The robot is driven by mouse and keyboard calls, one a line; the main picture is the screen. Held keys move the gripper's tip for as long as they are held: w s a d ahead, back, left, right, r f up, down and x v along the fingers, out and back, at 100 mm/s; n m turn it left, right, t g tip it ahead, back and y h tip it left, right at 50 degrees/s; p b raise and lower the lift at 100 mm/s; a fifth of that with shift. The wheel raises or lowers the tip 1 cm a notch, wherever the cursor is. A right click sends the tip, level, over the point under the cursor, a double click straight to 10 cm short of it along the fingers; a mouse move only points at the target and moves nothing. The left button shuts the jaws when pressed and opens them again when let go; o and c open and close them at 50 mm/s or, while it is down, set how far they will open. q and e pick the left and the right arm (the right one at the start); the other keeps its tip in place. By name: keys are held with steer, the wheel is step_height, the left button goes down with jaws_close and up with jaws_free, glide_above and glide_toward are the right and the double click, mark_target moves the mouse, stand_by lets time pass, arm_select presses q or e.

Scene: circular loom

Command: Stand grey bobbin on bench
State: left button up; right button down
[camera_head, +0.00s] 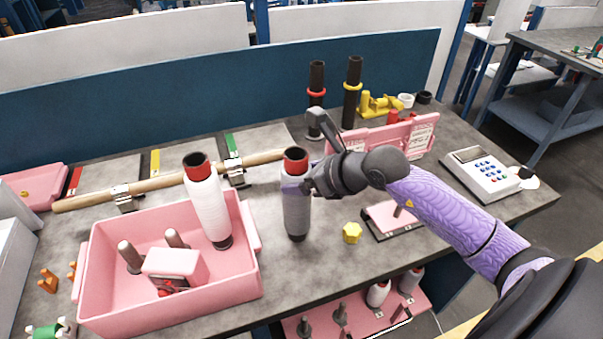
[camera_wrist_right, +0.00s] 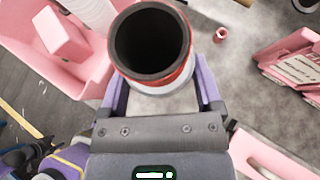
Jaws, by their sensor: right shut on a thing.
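The grey bobbin (camera_head: 297,213) has a red and dark hollow top and a dark lower end. It is upright over the bench (camera_head: 265,290), right of the pink crate. My right gripper (camera_head: 308,184) is shut on it, reaching in from the right. In the right wrist view the bobbin's open top (camera_wrist_right: 151,45) shows between the fingers (camera_wrist_right: 160,100). I cannot tell whether its base touches the bench. My left gripper is not in view.
A pink crate (camera_head: 100,262) on the left holds a white bobbin (camera_head: 207,203) and dark pegs. A yellow hexagonal piece (camera_head: 352,232) lies right of the bobbin. A wooden rod (camera_head: 90,198) and a keypad device (camera_head: 480,170) are on the bench. Two dark posts (camera_head: 317,85) stand behind.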

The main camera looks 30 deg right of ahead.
steer(key=shift+f+b, duration=0.3)
steer(key=shift+f, duration=0.3)
jaws_free()
steer(key=shift+s+r, duration=0.1)
steer(key=p+v, duration=0.1)
steer(key=v, duration=0.8)
steer(key=shift+s+r+p, duration=0.2)
steer(key=shift+s+p, duration=0.1)
steer(key=shift+d, duration=0.1)
